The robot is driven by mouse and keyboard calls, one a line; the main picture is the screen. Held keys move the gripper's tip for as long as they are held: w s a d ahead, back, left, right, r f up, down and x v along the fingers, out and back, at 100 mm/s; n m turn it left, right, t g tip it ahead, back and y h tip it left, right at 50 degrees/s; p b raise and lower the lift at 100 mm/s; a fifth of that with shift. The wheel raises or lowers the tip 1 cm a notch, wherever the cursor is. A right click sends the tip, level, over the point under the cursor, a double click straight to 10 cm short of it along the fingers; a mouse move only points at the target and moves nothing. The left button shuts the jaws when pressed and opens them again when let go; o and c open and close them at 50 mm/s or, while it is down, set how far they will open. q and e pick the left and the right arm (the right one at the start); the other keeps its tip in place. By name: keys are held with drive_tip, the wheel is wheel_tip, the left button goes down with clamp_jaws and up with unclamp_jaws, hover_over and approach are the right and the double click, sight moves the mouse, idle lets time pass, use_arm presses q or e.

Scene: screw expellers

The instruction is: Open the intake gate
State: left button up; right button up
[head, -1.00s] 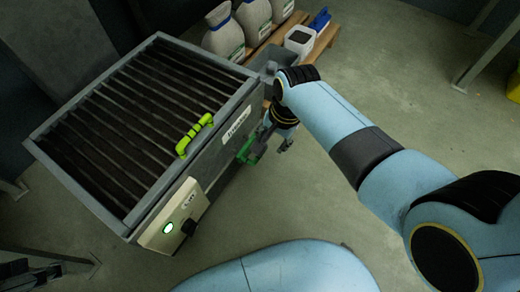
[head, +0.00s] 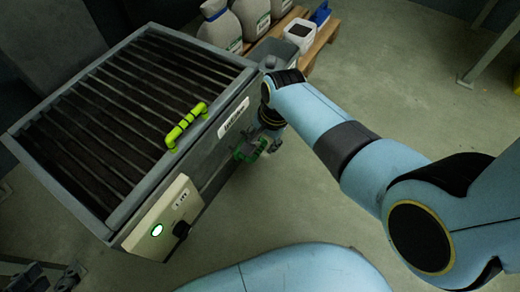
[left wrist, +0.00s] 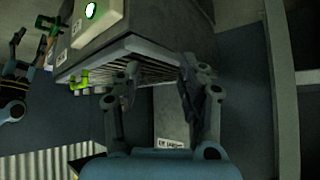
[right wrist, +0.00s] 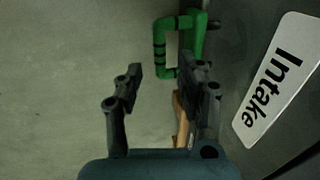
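The green handle (head: 248,149) sits on the side of the grey machine, below the label reading "Intake" (head: 233,117). In the right wrist view the green handle (right wrist: 160,45) is a bent bar just beyond my fingertips, its lower end between them in the picture. My right gripper (right wrist: 170,70) is open and empty; in the head view it is right beside the handle and partly hidden by my arm. Contact cannot be told. My left gripper (left wrist: 158,75) is open and empty, facing the slatted machine; it shows at the lower left of the head view (head: 50,277).
The slatted hopper top (head: 130,110) has a lime grip (head: 185,127) on its edge. A control box (head: 163,218) with a lit green button and black knob is at the near corner.

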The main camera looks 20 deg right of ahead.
sight(259, 151)
wheel_tip(259, 151, down, 2)
drive_tip(key=shift+a+f+b, duration=0.1)
drive_tip(key=shift+b, duration=0.45)
drive_tip(key=shift+w+a+f+b, duration=0.15)
drive_tip(key=shift+w+f+b, duration=0.05)
drive_tip(key=shift+f+b, duration=0.55)
use_arm(q)
drive_tip(key=shift+w+d+r+m+t+h, duration=0.15)
drive_tip(key=shift+w+r+t, duration=0.25)
drive_tip(key=shift+t, duration=0.45)
drive_tip(key=shift+w+d+r+m+t+h, duration=0.15)
drive_tip(key=shift+w+r+t, duration=0.2)
drive_tip(key=shift+t, duration=0.55)
drive_tip(key=shift+w+d+r+t+h, duration=0.15)
drive_tip(key=shift+w+r+t, duration=0.25)
drive_tip(key=shift+t, duration=0.45)
use_arm(e)
drive_tip(key=shift+w+f, duration=0.1)
drive_tip(key=shift+f, duration=0.2)
use_arm(q)
drive_tip(key=shift+s, duration=0.1)
use_arm(e)
clamp_jaws()
